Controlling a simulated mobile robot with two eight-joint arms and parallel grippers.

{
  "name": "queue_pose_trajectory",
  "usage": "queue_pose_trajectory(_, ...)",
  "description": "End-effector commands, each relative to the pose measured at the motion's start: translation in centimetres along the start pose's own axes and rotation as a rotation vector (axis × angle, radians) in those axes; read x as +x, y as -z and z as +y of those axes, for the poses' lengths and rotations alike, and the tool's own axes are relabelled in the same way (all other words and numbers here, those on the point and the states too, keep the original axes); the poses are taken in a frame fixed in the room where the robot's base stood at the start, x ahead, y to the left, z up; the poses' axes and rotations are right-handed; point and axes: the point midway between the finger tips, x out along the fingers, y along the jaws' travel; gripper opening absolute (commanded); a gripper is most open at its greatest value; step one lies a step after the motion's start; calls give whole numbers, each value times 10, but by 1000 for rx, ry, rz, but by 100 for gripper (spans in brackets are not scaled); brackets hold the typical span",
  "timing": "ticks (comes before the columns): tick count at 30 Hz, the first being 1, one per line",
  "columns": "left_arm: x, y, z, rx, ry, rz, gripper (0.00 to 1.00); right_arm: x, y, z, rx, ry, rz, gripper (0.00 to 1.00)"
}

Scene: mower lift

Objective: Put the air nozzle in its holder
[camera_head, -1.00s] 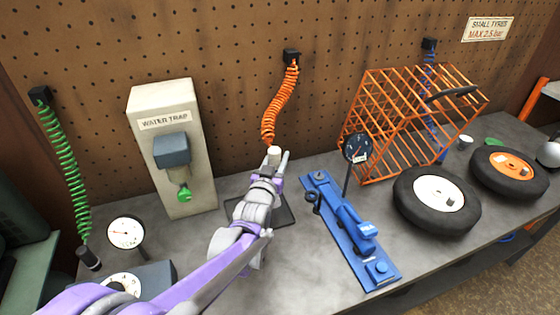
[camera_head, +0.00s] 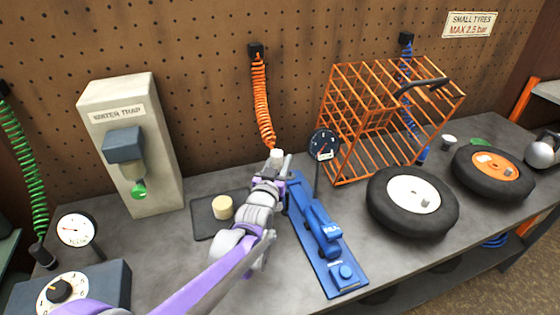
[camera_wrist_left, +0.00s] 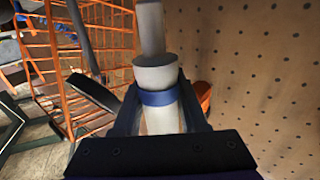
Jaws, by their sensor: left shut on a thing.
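My left gripper (camera_head: 277,168) is shut on a pale cylindrical nozzle (camera_head: 277,156), above the bench near the back. In the left wrist view the nozzle (camera_wrist_left: 157,77) is whitish with a blue band and a thinner grey upper part, upright between the jaws. The coiled orange hose (camera_head: 262,100) hangs from a black wall bracket and runs down to the nozzle; their join is hidden. I cannot tell which thing is the nozzle's holder. A dark square mat (camera_head: 202,223) with a short beige cylinder (camera_head: 222,207) lies left of the gripper. My right gripper is not in view.
A blue foot pump (camera_head: 325,240) with a gauge (camera_head: 324,145) stands just right of the gripper. An orange cage (camera_head: 350,110) and two tyres (camera_head: 413,200) stand farther right. The water trap box (camera_head: 128,140) and a dial gauge (camera_head: 77,230) stand left.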

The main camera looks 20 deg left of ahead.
Motion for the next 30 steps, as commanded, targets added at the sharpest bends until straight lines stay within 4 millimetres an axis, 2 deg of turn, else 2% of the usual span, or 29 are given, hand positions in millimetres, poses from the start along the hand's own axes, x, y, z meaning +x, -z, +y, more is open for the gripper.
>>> queue_pose_trajectory(16, 0, -51, 0, 0, 0, -1, 0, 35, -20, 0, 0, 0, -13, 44)
queue_pose_trajectory(30, 0, -55, 0, 0, 0, 0, 0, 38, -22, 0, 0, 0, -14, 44)
